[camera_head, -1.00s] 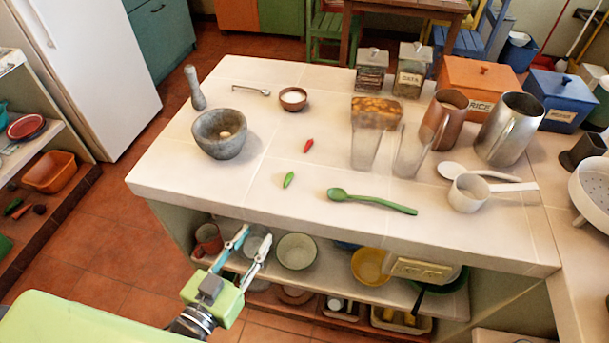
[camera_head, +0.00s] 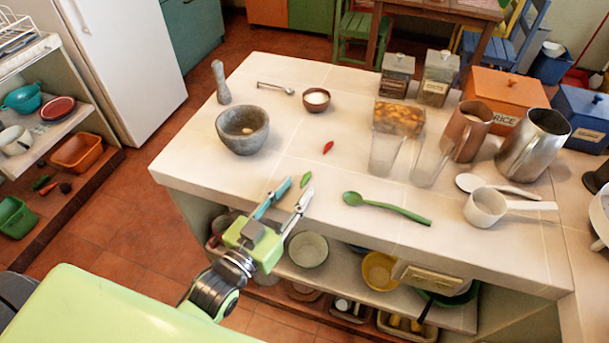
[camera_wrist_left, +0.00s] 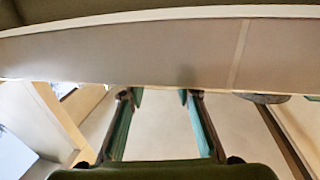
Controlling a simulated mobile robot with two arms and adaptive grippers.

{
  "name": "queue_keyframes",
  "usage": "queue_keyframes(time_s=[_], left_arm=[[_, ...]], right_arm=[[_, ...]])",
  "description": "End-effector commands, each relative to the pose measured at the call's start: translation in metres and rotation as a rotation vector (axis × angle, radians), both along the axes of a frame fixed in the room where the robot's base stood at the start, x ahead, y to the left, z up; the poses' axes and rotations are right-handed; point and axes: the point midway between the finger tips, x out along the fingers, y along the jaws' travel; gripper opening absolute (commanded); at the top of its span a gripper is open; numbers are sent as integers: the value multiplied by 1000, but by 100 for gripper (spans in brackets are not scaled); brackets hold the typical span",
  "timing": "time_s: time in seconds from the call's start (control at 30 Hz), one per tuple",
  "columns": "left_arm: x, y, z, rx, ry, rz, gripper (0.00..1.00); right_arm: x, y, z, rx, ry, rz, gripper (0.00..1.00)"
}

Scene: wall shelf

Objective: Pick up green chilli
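The green chilli (camera_head: 305,180) lies on the white tiled counter (camera_head: 250,180), close to its front edge. My left gripper (camera_head: 291,189) is open and empty, with its fingers pointing up toward the chilli in the head view. The chilli shows just beyond and between the fingertips; I cannot tell the exact gap. In the left wrist view the open fingers (camera_wrist_left: 160,95) face the counter's front edge, and no chilli shows there. My right gripper is not in view.
A red chilli (camera_head: 328,147) lies behind the green one. A green spoon (camera_head: 387,207) is to the right, and a stone mortar (camera_head: 242,130) to the left. Clear glasses (camera_head: 385,152) stand farther back. Shelves with bowls (camera_head: 308,250) are under the counter.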

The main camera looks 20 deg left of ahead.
Motion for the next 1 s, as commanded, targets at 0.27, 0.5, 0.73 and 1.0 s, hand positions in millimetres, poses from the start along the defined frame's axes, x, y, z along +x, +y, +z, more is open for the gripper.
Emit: queue_keyframes(time_s=[0.27,0.5,0.73,1.0], left_arm=[[33,-6,-2,0,-2,-1,30],[50,-10,-4,0,-1,0,30],[50,-10,-4,0,0,0,25],[50,-10,-4,0,0,0,0]], right_arm=[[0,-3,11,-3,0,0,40],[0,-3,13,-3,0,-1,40],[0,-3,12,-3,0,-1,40],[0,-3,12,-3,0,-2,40]])
